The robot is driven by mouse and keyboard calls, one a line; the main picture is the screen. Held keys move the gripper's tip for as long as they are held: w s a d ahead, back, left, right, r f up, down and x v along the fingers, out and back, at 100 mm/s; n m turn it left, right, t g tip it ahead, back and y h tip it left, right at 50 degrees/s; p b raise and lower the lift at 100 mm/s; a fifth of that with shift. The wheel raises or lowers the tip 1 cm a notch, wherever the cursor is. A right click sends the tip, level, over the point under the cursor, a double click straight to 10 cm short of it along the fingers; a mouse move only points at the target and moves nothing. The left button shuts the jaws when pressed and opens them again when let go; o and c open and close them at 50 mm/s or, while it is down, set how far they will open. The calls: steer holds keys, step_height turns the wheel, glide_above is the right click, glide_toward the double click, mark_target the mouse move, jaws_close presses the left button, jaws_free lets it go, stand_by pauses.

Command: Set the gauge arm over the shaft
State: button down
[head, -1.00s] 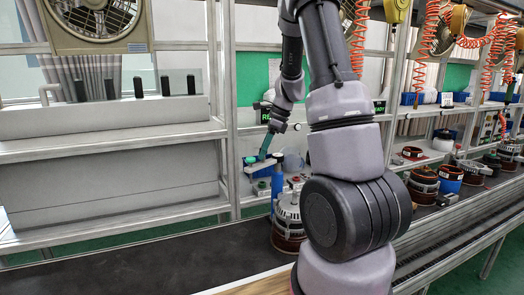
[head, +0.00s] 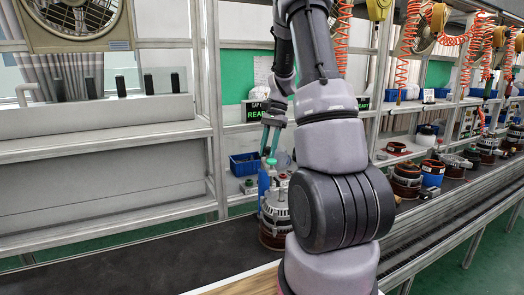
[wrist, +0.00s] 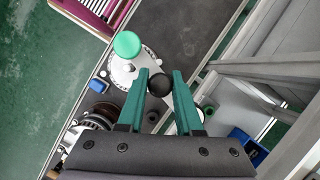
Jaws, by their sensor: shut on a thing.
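The gauge stands as a blue post (head: 263,183) on the dark line, with a green cap that shows large in the wrist view (wrist: 127,44). Its pale arm is mostly hidden behind my fingers. A black round knob (wrist: 159,84) sits between my fingertips. My gripper (head: 268,153), with teal fingers pointing down, is shut on this knob; its tips also show in the wrist view (wrist: 160,73). An alternator (head: 274,213) with a silver top and copper-brown lower part stands close beside the post. I cannot make out its shaft clearly.
A blue bin (head: 243,164) stands on the shelf behind the gauge. Several more alternator parts (head: 406,180) stand along the line to the right. The dark belt (head: 130,262) to the left is clear.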

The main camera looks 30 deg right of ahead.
steer(key=shift+s+d+n+g+h, duration=0.1)
steer(key=shift+d+n+g+h, duration=0.35)
steer(key=shift+d+n, duration=0.9)
steer(key=shift+a+n, duration=0.15)
steer(key=shift+n, duration=0.2)
steer(key=c, duration=0.6)
jaws_free()
steer(key=v, duration=1)
steer(key=shift+r, duration=0.35)
